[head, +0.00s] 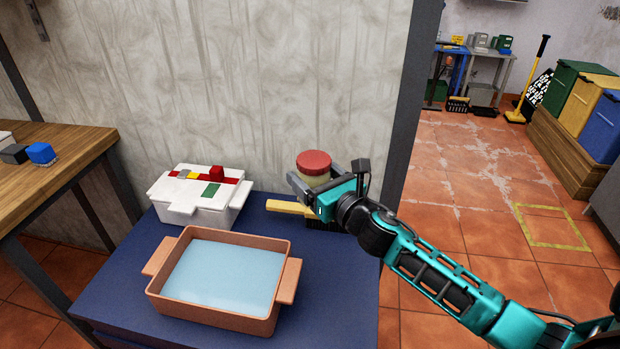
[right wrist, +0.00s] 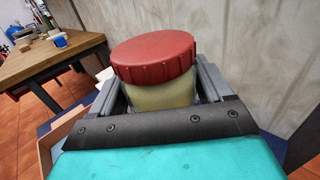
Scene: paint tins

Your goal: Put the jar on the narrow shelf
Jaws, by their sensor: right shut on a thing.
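The jar (head: 313,166) has a red ribbed lid and a pale cream body. In the head view it is at the back right of the blue table, close to the grey wall. My right gripper (head: 318,188) is shut on the jar, one finger on each side of its body. The right wrist view shows the jar (right wrist: 157,75) upright between the fingers, its lower part hidden by the gripper. I cannot tell whether its base touches anything. No narrow shelf can be made out. My left gripper is not in view.
A brush with a yellow handle (head: 286,207) lies under my right gripper. A terracotta basin (head: 212,318) with a pale blue inside and a white box (head: 207,214) stand on the blue table (head: 345,290). A wooden workbench (head: 60,160) is at the left.

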